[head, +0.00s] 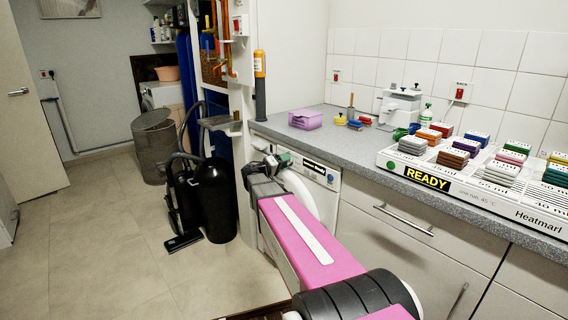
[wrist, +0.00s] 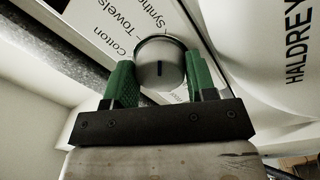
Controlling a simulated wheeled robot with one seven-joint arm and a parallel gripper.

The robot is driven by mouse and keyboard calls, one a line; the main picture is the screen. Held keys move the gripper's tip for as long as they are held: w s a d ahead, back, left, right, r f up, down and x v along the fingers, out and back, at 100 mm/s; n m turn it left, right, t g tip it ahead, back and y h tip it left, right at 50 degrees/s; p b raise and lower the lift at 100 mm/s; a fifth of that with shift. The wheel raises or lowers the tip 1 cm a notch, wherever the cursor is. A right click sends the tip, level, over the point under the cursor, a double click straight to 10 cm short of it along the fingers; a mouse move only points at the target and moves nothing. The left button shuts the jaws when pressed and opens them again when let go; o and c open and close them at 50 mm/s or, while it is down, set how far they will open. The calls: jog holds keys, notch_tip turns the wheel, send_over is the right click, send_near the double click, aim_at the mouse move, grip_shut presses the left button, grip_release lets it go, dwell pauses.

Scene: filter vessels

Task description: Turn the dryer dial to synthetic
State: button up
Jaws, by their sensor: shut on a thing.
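The dryer dial (wrist: 160,60) is a round silver knob with a short dark mark on its face, running upright in the wrist picture. My gripper (wrist: 158,80) has its green fingers on either side of the dial, shut on it. Above the dial, a white label panel (wrist: 105,45) reads Cotton, Towels and part of Synthetic; the rest is cut off. I cannot tell which label the mark points to. In the head view the white dryer (head: 328,190) stands under the counter, and my gripper (head: 283,158) is at its upper front. The dial is not discernible there.
The grey counter (head: 345,150) runs above the dryer, with a purple basket (head: 305,119) and a rack of coloured blocks (head: 480,180) on it. Black cylinders (head: 216,200) and a vacuum head (head: 183,241) stand left of the dryer. The tiled floor (head: 110,255) at left is clear.

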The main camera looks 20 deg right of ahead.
jog(key=shift+m, duration=0.7)
jog(key=o, duration=0.9)
jog(key=v, duration=1.1)
jog(key=s+f+n+g+y, duration=0.2)
jog(key=s+f+g+y, duration=0.4)
jog(key=s+f+y, duration=0.9)
jog(key=s+a+f, duration=0.1)
jog(key=s+f, duration=0.1)
jog(key=s, duration=0.1)
jog(key=s+a+f+y, duration=0.1)
jog(key=s+a+f, duration=0.1)
jog(key=s+a+f+n+y, duration=0.1)
jog(key=s+a, duration=0.1)
jog(key=s, duration=0.1)
jog(key=shift+s+a+f, duration=0.15)
jog(key=shift+s+f, duration=0.2)
jog(key=shift+f, duration=0.05)
